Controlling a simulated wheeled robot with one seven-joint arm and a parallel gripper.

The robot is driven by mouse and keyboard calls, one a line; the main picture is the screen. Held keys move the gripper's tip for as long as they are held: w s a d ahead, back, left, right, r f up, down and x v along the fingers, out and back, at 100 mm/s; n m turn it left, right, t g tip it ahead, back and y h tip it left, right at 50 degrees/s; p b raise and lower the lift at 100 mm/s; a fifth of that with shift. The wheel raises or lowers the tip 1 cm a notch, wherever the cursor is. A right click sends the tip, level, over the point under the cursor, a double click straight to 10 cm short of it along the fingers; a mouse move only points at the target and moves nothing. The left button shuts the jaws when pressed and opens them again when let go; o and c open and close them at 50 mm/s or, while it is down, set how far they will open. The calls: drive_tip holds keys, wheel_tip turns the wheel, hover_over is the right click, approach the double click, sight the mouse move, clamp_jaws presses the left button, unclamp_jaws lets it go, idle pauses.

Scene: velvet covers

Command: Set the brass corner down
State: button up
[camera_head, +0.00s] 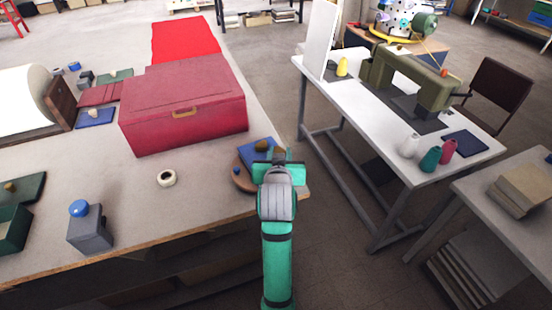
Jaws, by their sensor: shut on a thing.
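My gripper (276,158) is at the right edge of the big table, over a blue pad or cloth (251,154) and a round brown board (242,176). A small brownish brass-coloured piece (262,146) shows just beyond the jaws at their left; it looks like the brass corner. My gripper is shut on it, but the wrist hides the fingertips and most of the contact. I cannot tell whether the piece touches the blue pad.
A closed red velvet box (183,108) stands behind and left. The table front between is clear. A white sewing table (375,135) stands right, across a gap.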

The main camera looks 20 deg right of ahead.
drive_tip(key=shift+w+a+f, duration=0.1)
drive_tip(key=shift+w+f, duration=0.1)
drive_tip(key=shift+f, duration=0.8)
drive_tip(key=shift+w+a+f, duration=0.1)
drive_tip(key=shift+w+f, duration=0.05)
drive_tip(key=shift+f, duration=0.8)
drive_tip(key=shift+f, duration=0.2)
drive_tip(key=o, duration=1)
drive_tip(key=shift+r, duration=0.15)
